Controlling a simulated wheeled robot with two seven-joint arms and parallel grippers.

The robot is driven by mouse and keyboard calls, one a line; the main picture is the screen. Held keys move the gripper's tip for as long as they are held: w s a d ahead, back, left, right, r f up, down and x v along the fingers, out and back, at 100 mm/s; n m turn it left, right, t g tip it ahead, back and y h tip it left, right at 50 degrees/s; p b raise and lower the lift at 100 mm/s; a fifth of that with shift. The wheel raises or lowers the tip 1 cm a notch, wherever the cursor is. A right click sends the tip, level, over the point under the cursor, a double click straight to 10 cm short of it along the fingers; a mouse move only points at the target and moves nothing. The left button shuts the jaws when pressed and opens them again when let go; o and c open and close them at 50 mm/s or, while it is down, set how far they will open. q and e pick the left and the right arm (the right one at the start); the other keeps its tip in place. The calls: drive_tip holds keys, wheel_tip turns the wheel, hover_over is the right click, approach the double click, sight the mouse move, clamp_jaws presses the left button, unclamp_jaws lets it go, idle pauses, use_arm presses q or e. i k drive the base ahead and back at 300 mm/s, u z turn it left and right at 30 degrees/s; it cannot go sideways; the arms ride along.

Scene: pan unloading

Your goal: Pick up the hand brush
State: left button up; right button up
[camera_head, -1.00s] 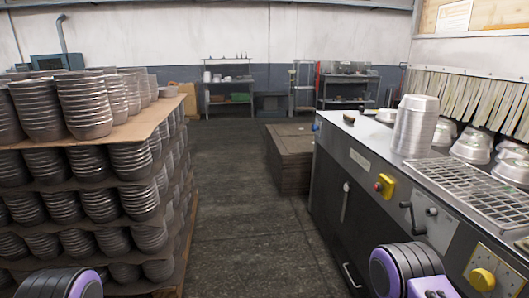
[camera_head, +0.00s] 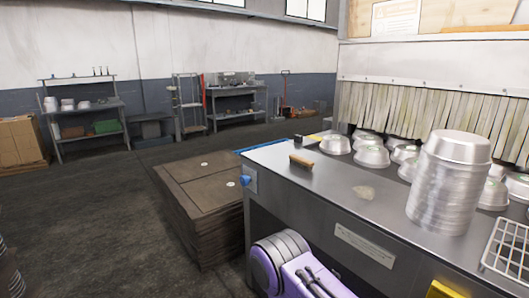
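The hand brush (camera_head: 302,161), with a brown wooden back, lies on the metal worktop (camera_head: 330,185) near its left edge. Its bristles are hard to make out at this size. A purple and black link of my own arm shows at the bottom centre, in front of the worktop's side. Neither gripper is in view, so I cannot see whether either is open or shut. Nothing touches the brush.
A tall stack of metal pans (camera_head: 450,180) stands on the worktop right of the brush. Several upturned pans (camera_head: 371,157) sit behind, before a strip curtain (camera_head: 420,112). A stack of brown boards (camera_head: 205,205) stands left of the worktop. Open floor (camera_head: 95,230) lies further left.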

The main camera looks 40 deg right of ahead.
sight(305, 164)
drive_tip(key=i, duration=2.05)
drive_tip(key=z, duration=4.05)
drive_tip(key=k, duration=0.35)
drive_tip(key=u, duration=0.35)
